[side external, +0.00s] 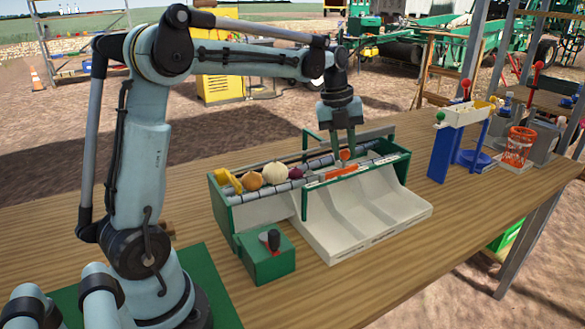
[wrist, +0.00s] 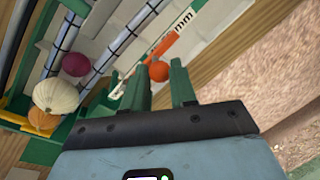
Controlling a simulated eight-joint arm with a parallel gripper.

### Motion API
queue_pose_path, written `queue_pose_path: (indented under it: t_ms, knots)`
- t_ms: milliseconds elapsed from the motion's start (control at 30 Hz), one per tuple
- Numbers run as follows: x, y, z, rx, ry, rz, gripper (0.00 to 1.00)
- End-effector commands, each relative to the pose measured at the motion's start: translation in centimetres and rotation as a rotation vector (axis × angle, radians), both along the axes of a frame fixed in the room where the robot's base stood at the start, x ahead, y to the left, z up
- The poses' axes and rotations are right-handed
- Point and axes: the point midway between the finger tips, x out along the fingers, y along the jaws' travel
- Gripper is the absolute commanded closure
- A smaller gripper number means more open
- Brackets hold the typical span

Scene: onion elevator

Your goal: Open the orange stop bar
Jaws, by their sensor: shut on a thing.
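The orange stop bar (side external: 341,171) lies across the roller channel of the onion elevator, above the white chutes; it also shows in the wrist view (wrist: 160,48). Its round orange knob (side external: 344,155) stands up at the bar. My gripper (side external: 344,151) points down over it, and the wrist view shows the knob (wrist: 158,71) between the fingertips. My gripper is shut on this knob. A tan onion (side external: 252,180), a white onion (side external: 276,173) and a purple onion (side external: 295,173) rest on the rollers, left of the bar. The knob's stem is mostly hidden.
The elevator's green frame (side external: 305,200) rises close to my gripper. White chutes (side external: 370,215) slope toward the front. A green box with a black lever (side external: 267,262) stands at the front left. A blue stand (side external: 445,150) and an orange basket (side external: 517,148) are at the right. The table between is clear.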

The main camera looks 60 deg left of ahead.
Motion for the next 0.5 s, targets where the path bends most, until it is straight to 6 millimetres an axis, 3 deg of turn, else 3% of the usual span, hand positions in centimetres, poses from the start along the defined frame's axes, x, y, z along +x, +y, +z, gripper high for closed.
queue_pose_path:
  t_ms: [367,400,500]
  knots:
    - [0.02,-0.16,0.05,-0.003,0.0,-0.009,1.0]
    - [0.03,-0.18,0.05,-0.003,0.0,-0.009,0.71]
    - [0.02,-0.16,0.05,-0.003,0.0,-0.008,0.55]
